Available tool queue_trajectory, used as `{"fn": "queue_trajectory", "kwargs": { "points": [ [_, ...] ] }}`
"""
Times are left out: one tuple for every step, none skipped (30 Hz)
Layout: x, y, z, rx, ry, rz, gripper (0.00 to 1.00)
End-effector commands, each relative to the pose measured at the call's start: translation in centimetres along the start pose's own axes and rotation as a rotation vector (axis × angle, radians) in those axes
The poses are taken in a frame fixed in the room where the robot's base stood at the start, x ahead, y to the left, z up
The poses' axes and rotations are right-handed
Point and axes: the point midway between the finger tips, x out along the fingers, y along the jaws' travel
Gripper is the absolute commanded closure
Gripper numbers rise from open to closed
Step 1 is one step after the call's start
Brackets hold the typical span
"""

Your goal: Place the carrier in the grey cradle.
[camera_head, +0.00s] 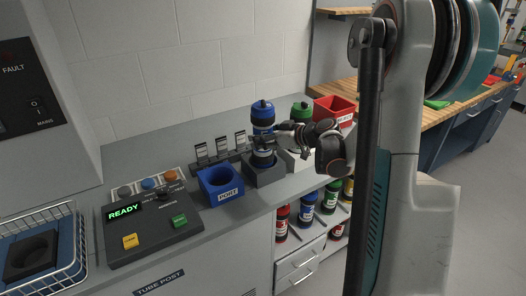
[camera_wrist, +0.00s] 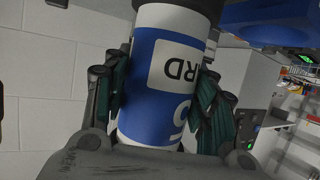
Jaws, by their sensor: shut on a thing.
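The carrier (camera_head: 262,116) has a blue cap, black bands and a blue and white label. It stands about upright over the grey cradle (camera_head: 268,177), a dark grey block on the counter. Its lower end is at the cradle's opening; I cannot tell whether it is seated or just above. My gripper (camera_head: 268,141) comes in from the right and is shut around the carrier's middle, partly hiding it. In the wrist view the carrier's label (camera_wrist: 160,90), with the letters "RD" showing, lies between both fingers (camera_wrist: 160,105).
A blue cradle (camera_head: 220,195) stands left of the grey one. A control box (camera_head: 150,225) reading READY and a wire basket (camera_head: 75,255) are further left. A green-capped carrier (camera_head: 302,111) and a red bin (camera_head: 334,108) stand behind on the right. Several carriers (camera_head: 306,208) fill shelves below.

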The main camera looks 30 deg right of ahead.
Motion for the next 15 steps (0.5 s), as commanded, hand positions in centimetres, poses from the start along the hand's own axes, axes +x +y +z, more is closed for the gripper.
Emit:
{"fn": "queue_trajectory", "kwargs": {
  "points": [
    [0.1,0.0,0.2,0.0,0.0,0.0,0.84],
    [0.2,0.0,0.4,0.0,0.0,0.0,0.84],
    [0.3,0.0,0.8,0.0,0.0,0.0,0.84],
    [0.5,0.0,1.2,0.0,0.0,0.0,0.84],
    [0.7,0.0,1.6,0.0,0.0,0.0,0.84],
    [0.9,0.0,2.2,0.0,0.0,0.0,0.84],
    [1.1,0.0,2.6,0.0,0.0,0.0,0.84],
    [1.3,0.0,3.1,0.0,0.0,0.0,0.84],
    [1.5,0.0,3.6,0.0,0.0,0.0,0.84],
    [1.6,0.0,3.8,0.0,0.0,0.0,0.84],
    [1.6,0.0,4.0,0.0,0.0,0.0,0.84],
    [1.7,0.0,4.0,0.0,0.0,0.0,0.84],
    [1.6,0.0,4.0,0.0,0.0,0.0,0.84],
    [1.6,0.0,4.0,0.0,0.0,0.0,0.84],
    [1.6,0.0,3.9,0.0,0.0,0.0,0.84]
  ]
}}
